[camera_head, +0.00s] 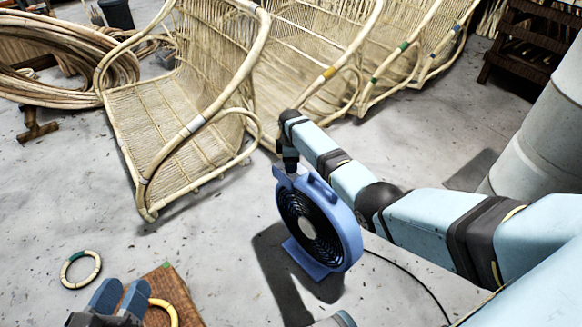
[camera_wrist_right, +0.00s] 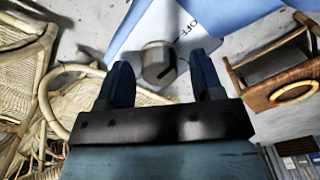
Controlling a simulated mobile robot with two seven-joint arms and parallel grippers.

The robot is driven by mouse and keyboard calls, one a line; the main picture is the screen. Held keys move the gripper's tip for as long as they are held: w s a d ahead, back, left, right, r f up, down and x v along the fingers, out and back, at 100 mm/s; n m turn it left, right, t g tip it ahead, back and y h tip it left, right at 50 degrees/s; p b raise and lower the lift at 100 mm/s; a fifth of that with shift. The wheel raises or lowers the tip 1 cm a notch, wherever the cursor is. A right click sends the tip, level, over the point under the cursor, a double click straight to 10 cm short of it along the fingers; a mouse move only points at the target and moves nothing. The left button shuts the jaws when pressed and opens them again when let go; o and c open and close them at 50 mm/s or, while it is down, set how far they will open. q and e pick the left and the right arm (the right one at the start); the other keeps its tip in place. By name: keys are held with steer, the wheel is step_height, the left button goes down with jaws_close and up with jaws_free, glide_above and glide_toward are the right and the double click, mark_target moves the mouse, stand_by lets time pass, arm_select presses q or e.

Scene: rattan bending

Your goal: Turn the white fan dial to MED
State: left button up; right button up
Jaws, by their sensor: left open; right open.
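The blue desk fan (camera_head: 322,220) stands on the concrete floor in the head view, its round grille facing left. MED cannot be read. My right gripper (camera_wrist_right: 163,72) is open, with its two fingers on either side of the dial; contact cannot be told. In the head view the right gripper (camera_head: 286,168) is at the fan's upper left. My left gripper (camera_head: 121,294) is open and empty at the lower left.
Rattan chairs (camera_head: 180,130) stand behind the fan. A small rattan ring (camera_head: 80,269) lies on the floor at left. A dark cable (camera_head: 415,278) runs right from the fan.

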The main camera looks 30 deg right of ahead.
steer(key=shift+f, duration=0.35)
steer(key=c, duration=0.9)
steer(key=shift+r, duration=0.1)
